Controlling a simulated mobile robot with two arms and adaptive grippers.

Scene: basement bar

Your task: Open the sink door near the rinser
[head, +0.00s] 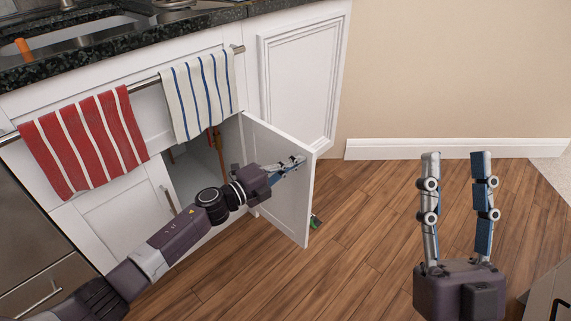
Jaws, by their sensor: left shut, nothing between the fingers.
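The white cabinet door (293,192) under the sink stands open, swung outward to the right. My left gripper (299,161) is shut and empty, and lies against or very close to the inner face of this door; I cannot tell if it touches. My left arm crosses in front of the cabinet opening (198,171). My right gripper (456,156) is open and empty, pointing up above the floor at the right. The sink (72,34) shows at the top left in the dark counter. I cannot make out the rinser.
A second white cabinet door (120,222) with a bar handle is closed at the left. A red striped towel (85,141) and a white and blue striped towel (198,95) hang from a rail.

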